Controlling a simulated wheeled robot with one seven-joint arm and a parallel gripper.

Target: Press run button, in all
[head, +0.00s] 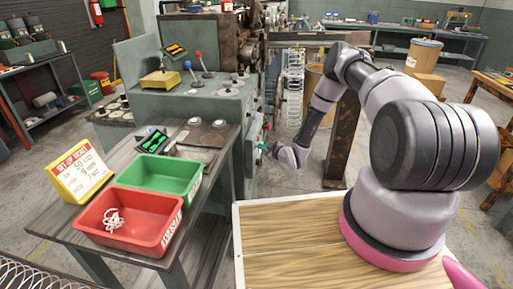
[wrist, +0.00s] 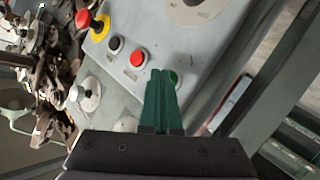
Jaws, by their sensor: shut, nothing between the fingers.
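The grey control panel (wrist: 190,45) of the coiler fills the upper part of the wrist view. A green button (wrist: 174,77), probably the run button, shows beside my fingertips and is partly hidden by them. A red button (wrist: 138,58) and a black button (wrist: 115,43) sit in a row with it, and a red mushroom knob on yellow (wrist: 86,20) is at the upper left. My gripper (wrist: 161,72) is shut and empty, its green fingers pointing at the panel. I cannot tell whether they touch the green button. In the head view my gripper (head: 264,147) is at the machine's right side.
The coiler (head: 185,102) stands behind a bench with a red bin (head: 125,243) holding a white coil, a green bin (head: 160,180) and a yellow sign (head: 80,172). A wooden top (head: 285,245) lies in front of me. A rusty post (head: 342,140) stands near my arm.

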